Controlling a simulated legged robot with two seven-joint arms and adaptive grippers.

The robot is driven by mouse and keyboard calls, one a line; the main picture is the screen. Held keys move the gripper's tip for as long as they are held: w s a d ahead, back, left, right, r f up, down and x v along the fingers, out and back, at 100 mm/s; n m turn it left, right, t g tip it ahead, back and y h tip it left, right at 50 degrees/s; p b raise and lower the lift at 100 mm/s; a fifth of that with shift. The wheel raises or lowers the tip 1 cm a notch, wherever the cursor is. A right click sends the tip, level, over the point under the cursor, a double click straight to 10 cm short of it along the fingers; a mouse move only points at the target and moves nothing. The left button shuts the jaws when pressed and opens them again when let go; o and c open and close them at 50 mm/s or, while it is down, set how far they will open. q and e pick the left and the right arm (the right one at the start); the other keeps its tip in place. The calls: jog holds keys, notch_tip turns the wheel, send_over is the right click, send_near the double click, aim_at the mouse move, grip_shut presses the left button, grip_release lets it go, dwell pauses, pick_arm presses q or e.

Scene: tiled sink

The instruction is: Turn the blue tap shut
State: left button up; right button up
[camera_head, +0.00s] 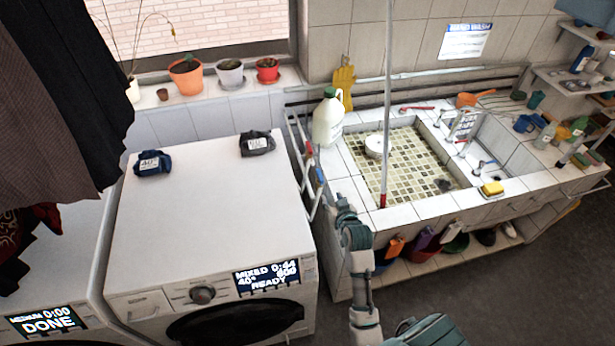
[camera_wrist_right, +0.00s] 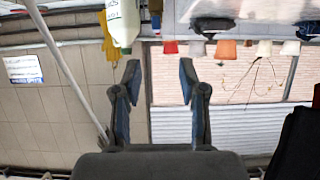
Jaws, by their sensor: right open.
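A small blue piece (camera_head: 320,175), which looks like the blue tap's handle, sits on white pipework between the washing machine and the tiled sink, just below and right of a red piece (camera_head: 309,149). Its turned position is too small to tell. My right gripper (camera_head: 342,202) is just below and right of the blue piece in the head view, apart from it as far as I can see. In the wrist view the right gripper (camera_wrist_right: 159,68) is open, with nothing between its fingers. No blue tap is clear there. My left gripper is not in view.
A thin upright pole (camera_head: 387,80) with a red foot stands ahead. The white washing machine (camera_head: 200,220) fills the left.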

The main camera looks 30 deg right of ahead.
aim_at(321, 176)
jog(key=x, duration=1.1)
jog(key=d+r+p+x, duration=0.1)
jog(key=x, duration=0.5)
jog(key=shift+w+f, duration=0.1)
jog(key=shift+w, duration=0.35)
grip_shut()
